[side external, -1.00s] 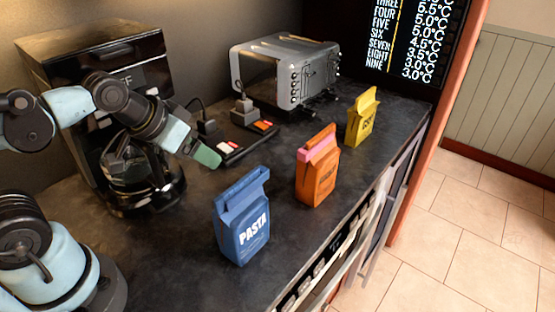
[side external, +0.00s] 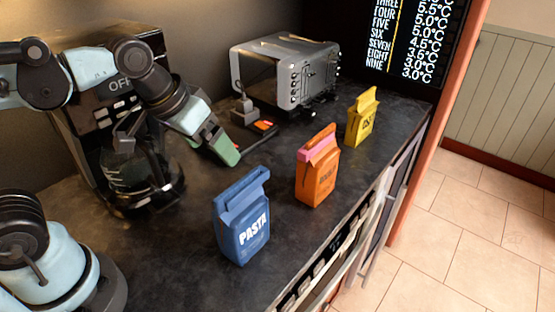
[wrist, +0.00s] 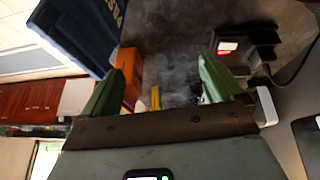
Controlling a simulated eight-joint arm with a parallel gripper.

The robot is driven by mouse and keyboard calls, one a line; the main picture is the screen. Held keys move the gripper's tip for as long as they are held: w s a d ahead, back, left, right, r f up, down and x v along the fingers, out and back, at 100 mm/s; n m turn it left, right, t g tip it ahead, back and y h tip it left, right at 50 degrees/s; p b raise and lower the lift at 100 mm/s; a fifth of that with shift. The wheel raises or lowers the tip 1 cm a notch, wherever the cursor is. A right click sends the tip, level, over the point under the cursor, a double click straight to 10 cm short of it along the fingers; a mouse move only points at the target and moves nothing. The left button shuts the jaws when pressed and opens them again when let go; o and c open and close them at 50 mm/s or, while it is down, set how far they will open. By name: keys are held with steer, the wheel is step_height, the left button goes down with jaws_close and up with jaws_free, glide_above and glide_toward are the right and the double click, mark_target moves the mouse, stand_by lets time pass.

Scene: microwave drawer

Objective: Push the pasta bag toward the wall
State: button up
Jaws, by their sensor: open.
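The blue pasta bag (side external: 241,217) stands upright on the dark counter, near its front edge in the side view. Part of it shows at the top left of the wrist view (wrist: 78,32). My gripper (side external: 229,154) is above the counter, behind and apart from the pasta bag, on the coffee machine's side. Its two green fingers are spread apart with nothing between them in the wrist view (wrist: 163,84). The wall (side external: 205,40) runs behind the coffee machine and toaster.
An orange bag (side external: 317,172) and a yellow bag (side external: 362,118) stand further along the counter (side external: 180,255). A coffee machine (side external: 95,100) with a glass pot stands close behind my arm. A silver toaster oven (side external: 287,72) and a power strip (side external: 262,128) are at the back.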

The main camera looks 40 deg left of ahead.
mark_target(237, 201)
steer(key=d+r+g, duration=0.1)
steer(key=d+r, duration=0.1)
steer(key=d, duration=0.1)
steer(key=s+d+r+g, duration=0.1)
steer(key=d+g, duration=0.1)
steer(key=d, duration=0.1)
steer(key=d+r+g, duration=0.1)
steer(key=d+r, duration=0.1)
steer(key=shift+s+d+r+n, duration=0.25)
steer(key=shift+d+r+n, duration=0.05)
steer(key=shift+d+r, duration=0.1)
steer(key=shift+s+d+r+g+y, duration=0.15)
steer(key=shift+s+g+y, duration=0.15)
steer(key=shift+s+g, duration=0.3)
steer(key=shift+f, duration=6.1)
steer(key=c, duration=1.6)
steer(key=shift+o, duration=0.2)
steer(key=a, duration=1.2)
steer(key=shift+s, duration=0.3)
steer(key=o, duration=1.5)
